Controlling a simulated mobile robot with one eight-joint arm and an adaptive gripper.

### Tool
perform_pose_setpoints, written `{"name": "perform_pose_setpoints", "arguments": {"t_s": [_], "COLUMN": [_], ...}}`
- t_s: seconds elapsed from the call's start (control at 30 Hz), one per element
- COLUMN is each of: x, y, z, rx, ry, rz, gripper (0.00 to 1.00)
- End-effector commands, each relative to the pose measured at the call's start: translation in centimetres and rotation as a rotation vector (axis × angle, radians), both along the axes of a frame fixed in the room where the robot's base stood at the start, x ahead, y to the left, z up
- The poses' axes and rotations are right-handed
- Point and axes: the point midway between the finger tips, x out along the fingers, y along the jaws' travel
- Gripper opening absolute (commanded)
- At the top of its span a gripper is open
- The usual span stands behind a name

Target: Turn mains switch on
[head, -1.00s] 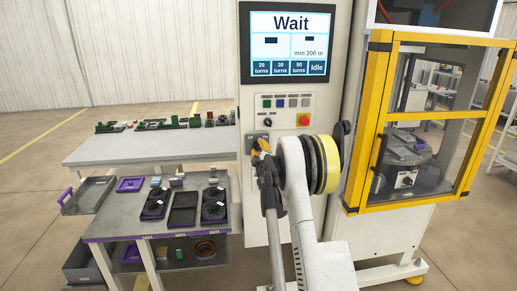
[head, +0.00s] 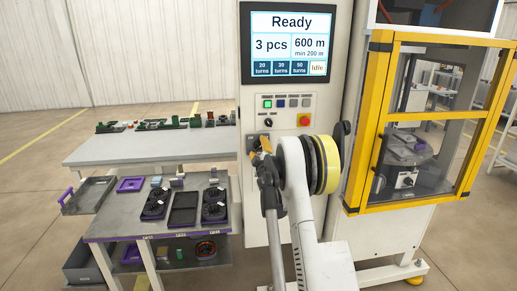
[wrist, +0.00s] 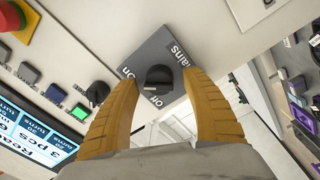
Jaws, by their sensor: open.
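The mains switch is a black rotary knob (wrist: 158,78) on a grey plate labelled Mains, On and Off in the wrist view. In the head view its grey plate (head: 251,138) is partly hidden behind my gripper (head: 262,147). In the wrist view my gripper (wrist: 162,80) is open, with one yellow finger on each side of the knob. A gap shows between the fingers and the knob. The screen (head: 290,42) above reads Ready, 3 pcs and 600 m. A green button (head: 267,104) is lit on the panel.
A red emergency stop (head: 304,120) and a black selector knob (head: 267,123) sit just above the switch. A yellow-framed enclosure (head: 380,100) stands at right. Benches with parts (head: 140,152) stand at left.

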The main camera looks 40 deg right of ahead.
Motion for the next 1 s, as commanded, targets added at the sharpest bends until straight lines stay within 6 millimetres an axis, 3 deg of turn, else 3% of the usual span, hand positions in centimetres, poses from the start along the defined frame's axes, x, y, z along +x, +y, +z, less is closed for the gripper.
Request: {"name": "perform_pose_setpoints", "arguments": {"t_s": [0.17,0.6,1.0], "x": [-1.5,-9.1,-10.2], "y": [0.9,5.5,6.1], "z": [-0.1,-0.8,-0.9], "rx": [0.0,0.001,0.0], "ry": [0.0,-0.001,0.0], "rz": [0.0,0.001,0.001], "gripper": [0.56,0.56,0.56]}}
